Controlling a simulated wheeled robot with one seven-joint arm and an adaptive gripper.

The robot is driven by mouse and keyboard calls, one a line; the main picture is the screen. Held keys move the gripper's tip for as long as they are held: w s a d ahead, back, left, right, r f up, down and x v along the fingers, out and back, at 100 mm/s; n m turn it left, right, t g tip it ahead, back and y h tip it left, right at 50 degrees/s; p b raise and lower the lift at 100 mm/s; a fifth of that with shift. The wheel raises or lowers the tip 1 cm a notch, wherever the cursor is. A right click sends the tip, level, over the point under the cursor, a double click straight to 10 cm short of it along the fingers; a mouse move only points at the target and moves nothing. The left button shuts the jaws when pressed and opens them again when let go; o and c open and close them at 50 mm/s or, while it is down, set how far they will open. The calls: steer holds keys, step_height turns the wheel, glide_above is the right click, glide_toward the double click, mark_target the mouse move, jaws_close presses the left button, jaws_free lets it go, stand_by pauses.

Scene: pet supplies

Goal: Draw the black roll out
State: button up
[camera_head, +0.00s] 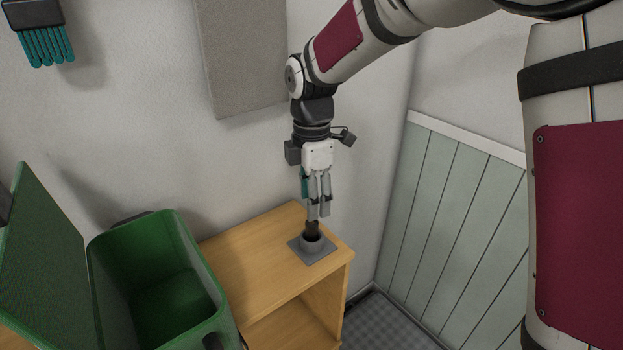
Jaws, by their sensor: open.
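The black roll (312,229) stands upright in a grey holder with a square base (318,256), on the right end of the wooden cabinet top. Only its dark upper part shows above the holder's round collar; the rest is hidden inside. My gripper (318,213) points straight down over the roll with its jaws open. The left finger's tip is at the top of the roll in the picture, and the right finger hangs a little to the right. I cannot tell whether either finger touches the roll.
A green bin (160,236) with its lid raised stands left of the wooden cabinet (255,262). A grey panel (245,55) hangs on the wall behind my arm. A teal-toothed brush (40,35) hangs upper left. Green wall panelling (450,215) lies to the right.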

mark_target(312, 223)
step_height(312, 223, down, 8)
steer(key=shift+s+f, duration=0.1)
steer(key=shift+c, duration=0.4)
jaws_close()
steer(key=shift+r, duration=0.2)
steer(key=shift+r+p, duration=1.55)
steer(key=shift+r, duration=1.35)
